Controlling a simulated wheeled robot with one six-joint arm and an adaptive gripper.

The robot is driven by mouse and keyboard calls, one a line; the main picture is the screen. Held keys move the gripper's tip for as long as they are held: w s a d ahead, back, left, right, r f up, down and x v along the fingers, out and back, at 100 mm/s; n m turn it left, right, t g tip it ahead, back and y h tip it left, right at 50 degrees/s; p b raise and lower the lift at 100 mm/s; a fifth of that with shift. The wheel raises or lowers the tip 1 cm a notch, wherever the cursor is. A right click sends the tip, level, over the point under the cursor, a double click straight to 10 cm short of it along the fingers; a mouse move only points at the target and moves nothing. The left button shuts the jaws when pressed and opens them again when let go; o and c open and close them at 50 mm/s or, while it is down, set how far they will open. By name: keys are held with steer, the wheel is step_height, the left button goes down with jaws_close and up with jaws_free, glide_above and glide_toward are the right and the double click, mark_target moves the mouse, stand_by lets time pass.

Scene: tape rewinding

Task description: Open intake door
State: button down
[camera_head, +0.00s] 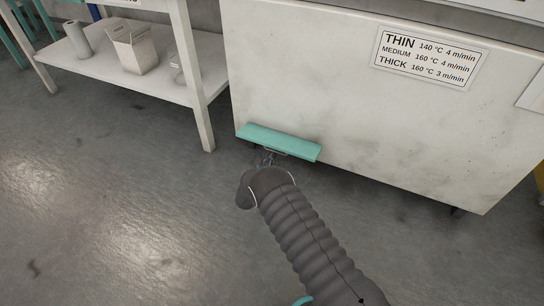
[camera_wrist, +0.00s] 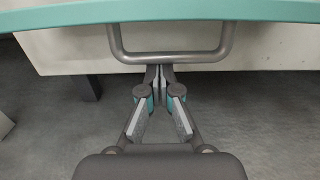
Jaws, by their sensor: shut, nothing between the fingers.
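A large white machine panel (camera_head: 330,100) fills the upper right of the head view. A teal strip (camera_head: 282,143) runs along its lower left edge, and its edge crosses the top of the wrist view (camera_wrist: 200,13). A grey U-shaped handle (camera_wrist: 195,56) hangs from the teal strip. My gripper (camera_head: 270,158) is at the handle, just below the strip. In the wrist view my gripper (camera_wrist: 160,72) is shut with its fingertips together at the middle of the bar. The tips seem partly hidden by the bar; I cannot tell whether they touch it.
A white shelf table (camera_head: 125,75) stands to the left, with an open box (camera_head: 135,50) and a grey roll (camera_head: 78,40) on its lower shelf. Its front leg (camera_head: 200,110) is near the machine's left edge. The grey floor (camera_head: 120,210) in front is clear.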

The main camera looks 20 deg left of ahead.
steer(key=shift+s+r+g, duration=0.15)
steer(key=shift+r+g, duration=0.25)
steer(key=shift+r, duration=0.05)
steer(key=shift+f, duration=0.15)
